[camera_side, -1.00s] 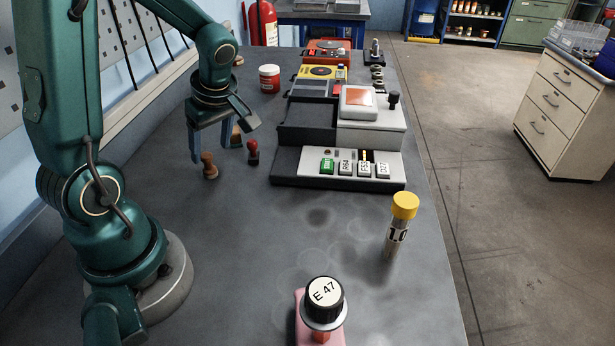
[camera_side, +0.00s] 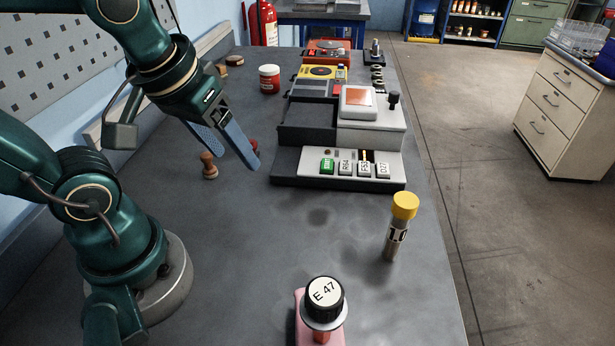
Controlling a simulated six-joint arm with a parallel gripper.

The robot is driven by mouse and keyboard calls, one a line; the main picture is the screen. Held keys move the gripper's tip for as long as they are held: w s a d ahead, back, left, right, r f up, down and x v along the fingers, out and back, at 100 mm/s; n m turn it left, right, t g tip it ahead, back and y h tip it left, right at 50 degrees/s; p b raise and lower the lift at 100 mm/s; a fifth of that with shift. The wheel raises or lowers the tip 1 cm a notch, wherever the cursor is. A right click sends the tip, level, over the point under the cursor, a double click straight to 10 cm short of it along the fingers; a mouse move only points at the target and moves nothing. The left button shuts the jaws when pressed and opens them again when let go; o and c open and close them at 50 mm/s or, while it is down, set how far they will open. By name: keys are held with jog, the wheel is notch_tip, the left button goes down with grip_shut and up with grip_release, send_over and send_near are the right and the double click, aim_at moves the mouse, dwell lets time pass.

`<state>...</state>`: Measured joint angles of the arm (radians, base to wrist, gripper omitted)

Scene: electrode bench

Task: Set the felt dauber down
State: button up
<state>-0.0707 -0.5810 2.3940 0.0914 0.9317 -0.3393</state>
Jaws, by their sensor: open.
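A small wooden-handled piece (camera_side: 209,166), which may be the felt dauber, stands upright on the bench. A red-knobbed piece (camera_side: 254,145) is mostly hidden behind one finger; I cannot tell which of the two is the dauber. My gripper (camera_side: 238,160) has blue fingers, is tilted down to the right and is open. I see nothing held between the fingers. In the picture its fingers lie just right of the wooden piece and over the red-knobbed one; their true gap from either is unclear.
A keyed device (camera_side: 345,165) stands right of my gripper. A yellow-capped tube (camera_side: 396,225) and a black knob marked E 47 (camera_side: 324,300) on a pink base stand nearer. A red-and-white jar (camera_side: 269,79) is behind. The grey bench (camera_side: 240,250) is clear in the middle front.

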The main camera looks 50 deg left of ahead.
jog(key=d+m, duration=0.1)
jog(key=m, duration=0.1)
jog(key=s+d+m+t+h, duration=0.1)
jog(key=d+m, duration=0.1)
jog(key=shift+s+r, duration=0.15)
jog(key=shift+s, duration=0.05)
